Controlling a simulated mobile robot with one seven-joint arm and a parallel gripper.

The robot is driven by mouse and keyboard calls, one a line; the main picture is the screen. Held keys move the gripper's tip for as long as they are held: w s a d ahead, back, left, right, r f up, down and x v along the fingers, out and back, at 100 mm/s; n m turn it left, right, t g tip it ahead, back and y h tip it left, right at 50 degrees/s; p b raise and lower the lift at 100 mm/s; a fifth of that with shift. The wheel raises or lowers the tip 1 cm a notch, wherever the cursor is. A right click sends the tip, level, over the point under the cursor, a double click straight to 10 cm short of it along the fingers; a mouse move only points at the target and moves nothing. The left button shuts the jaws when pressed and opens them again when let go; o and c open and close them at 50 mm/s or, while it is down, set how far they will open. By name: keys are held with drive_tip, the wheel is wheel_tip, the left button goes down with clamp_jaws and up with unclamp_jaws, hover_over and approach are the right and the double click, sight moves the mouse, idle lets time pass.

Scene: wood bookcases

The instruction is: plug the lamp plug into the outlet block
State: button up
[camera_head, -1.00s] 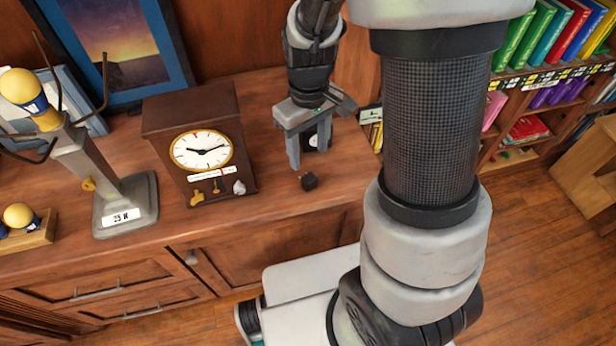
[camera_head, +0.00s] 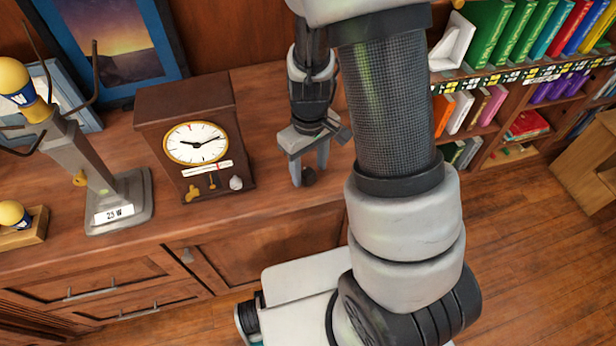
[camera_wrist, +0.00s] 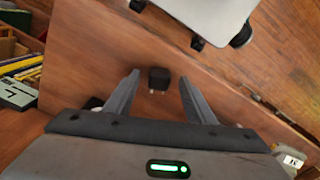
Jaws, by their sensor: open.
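The lamp plug is a small black block (camera_wrist: 158,79) with short metal prongs, lying on the wooden cabinet top. In the wrist view it sits between the tips of my open gripper (camera_wrist: 160,79), with a gap on each side. Its prongs point towards the palm side. In the head view the plug (camera_head: 309,177) shows beside the fingertips of my gripper (camera_head: 309,174). The grey lamp (camera_head: 103,180) with a yellow bulb and a wattage label stands at the left. I cannot make out the outlet block for certain; my gripper may hide it.
A wooden clock (camera_head: 196,140) stands left of my gripper. A framed picture (camera_head: 120,45) leans behind it. The cabinet's front edge is close to the plug. Shelves with books (camera_head: 490,35) are at the right. Cabinet top (camera_head: 265,130) between clock and gripper is clear.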

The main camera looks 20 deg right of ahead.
sight(309, 173)
wheel_tip(309, 173, down, 2)
drive_tip(key=shift+f, duration=0.25)
drive_tip(key=c, duration=1.2)
drive_tip(key=shift+o, duration=0.2)
wheel_tip(309, 173, up, 10)
drive_tip(key=shift+r+p, duration=0.1)
drive_tip(key=shift+p, duration=1.05)
drive_tip(key=w+d+f+m+b, duration=0.1)
drive_tip(key=f, duration=0.1)
drive_tip(key=d+f+m+b, duration=0.1)
drive_tip(key=d+f+m, duration=0.1)
drive_tip(key=f, duration=0.1)
drive_tip(key=w+d+f+m+b, duration=0.1)
drive_tip(key=d+f, duration=0.1)
drive_tip(key=f, duration=0.1)
drive_tip(key=shift+w+d+m, duration=0.2)
drive_tip(key=shift+w+m, duration=0.1)
